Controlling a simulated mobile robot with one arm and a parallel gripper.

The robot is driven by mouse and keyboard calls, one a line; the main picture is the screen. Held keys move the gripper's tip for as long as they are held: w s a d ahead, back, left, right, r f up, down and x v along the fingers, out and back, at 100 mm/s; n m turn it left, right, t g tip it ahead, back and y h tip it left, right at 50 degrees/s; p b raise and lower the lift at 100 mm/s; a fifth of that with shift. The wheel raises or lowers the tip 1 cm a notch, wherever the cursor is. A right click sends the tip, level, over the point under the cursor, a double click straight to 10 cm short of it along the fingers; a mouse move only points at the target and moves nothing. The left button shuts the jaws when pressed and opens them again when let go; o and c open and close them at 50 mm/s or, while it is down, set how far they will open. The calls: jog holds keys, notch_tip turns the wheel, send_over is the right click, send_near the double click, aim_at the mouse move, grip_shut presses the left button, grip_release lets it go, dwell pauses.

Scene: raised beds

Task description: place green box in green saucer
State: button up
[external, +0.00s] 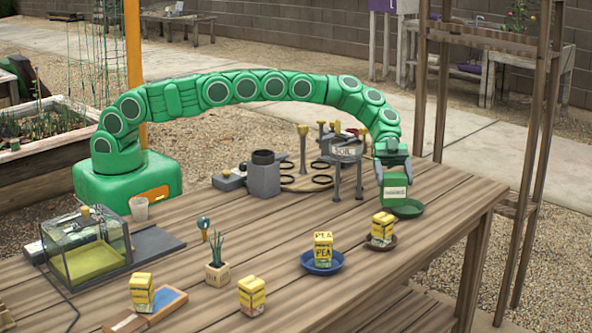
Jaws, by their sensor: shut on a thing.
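The green box (395,190) has a pale label on its front and hangs upright below my gripper (393,168). My gripper is shut on its top. The green saucer (410,211) lies on the wooden table near its far right edge. The box overlaps the left part of the saucer in this view. I cannot tell whether its bottom touches the saucer or is a little above it. The box hides part of the saucer's left side.
A brown saucer (391,243) and a blue saucer (323,268) hold yellow boxes nearer the front. A small grey stand (345,160) is left of my gripper. A potted plant (217,272) and a loose yellow box (252,297) stand farther left. A wooden post (525,170) rises beyond the table's right.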

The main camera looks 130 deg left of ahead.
jog(key=shift+f, duration=0.45)
jog(key=o, duration=1)
jog(key=shift+o, duration=0.2)
jog(key=shift+r, duration=0.1)
